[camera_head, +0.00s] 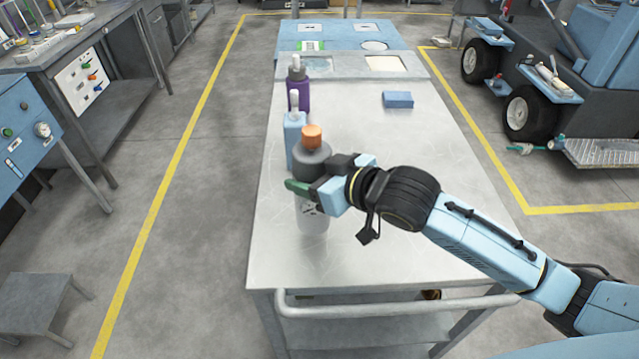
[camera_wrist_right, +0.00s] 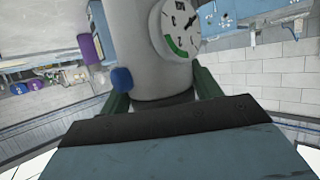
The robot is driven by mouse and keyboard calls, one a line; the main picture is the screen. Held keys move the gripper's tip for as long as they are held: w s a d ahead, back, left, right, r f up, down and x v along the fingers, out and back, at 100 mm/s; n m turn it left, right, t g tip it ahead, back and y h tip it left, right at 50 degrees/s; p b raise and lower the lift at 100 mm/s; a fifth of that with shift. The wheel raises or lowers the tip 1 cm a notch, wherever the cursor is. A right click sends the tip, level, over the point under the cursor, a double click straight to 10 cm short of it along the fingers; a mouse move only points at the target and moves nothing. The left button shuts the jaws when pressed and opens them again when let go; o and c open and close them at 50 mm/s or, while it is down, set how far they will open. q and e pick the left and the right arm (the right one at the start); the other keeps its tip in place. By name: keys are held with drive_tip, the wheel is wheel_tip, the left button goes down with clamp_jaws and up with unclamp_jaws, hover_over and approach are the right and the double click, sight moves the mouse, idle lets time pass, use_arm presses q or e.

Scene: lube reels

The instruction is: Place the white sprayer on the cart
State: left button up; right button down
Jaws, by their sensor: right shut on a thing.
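The white sprayer (camera_head: 312,218) has a white body, a dark grey shoulder and an orange cap, and is upright over the near left part of the metal cart (camera_head: 400,180). My right gripper (camera_head: 308,188) comes in from the right and is shut around the sprayer's upper body. In the right wrist view, the pale cylinder of the sprayer (camera_wrist_right: 160,50) stands between the green fingers and carries a round dial. I cannot tell whether its base touches the cart top. My left gripper is not in view.
A light blue bottle (camera_head: 295,142) stands just behind the sprayer, and a purple bottle (camera_head: 299,90) farther back. A small blue block (camera_head: 398,99) lies on the cart's far right. The cart's middle is clear. A handle rail (camera_head: 390,303) runs along its near edge.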

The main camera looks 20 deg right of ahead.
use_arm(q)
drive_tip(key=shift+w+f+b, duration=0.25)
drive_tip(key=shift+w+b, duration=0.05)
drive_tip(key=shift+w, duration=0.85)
use_arm(e)
drive_tip(key=f, duration=0.4)
drive_tip(key=shift+w, duration=0.2)
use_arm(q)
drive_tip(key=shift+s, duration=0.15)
use_arm(e)
drive_tip(key=shift+f, duration=0.1)
drive_tip(key=shift+c, duration=1.6)
unclamp_jaws()
drive_tip(key=shift+f, duration=0.15)
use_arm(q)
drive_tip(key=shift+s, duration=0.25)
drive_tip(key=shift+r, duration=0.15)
use_arm(e)
drive_tip(key=v, duration=1.2)
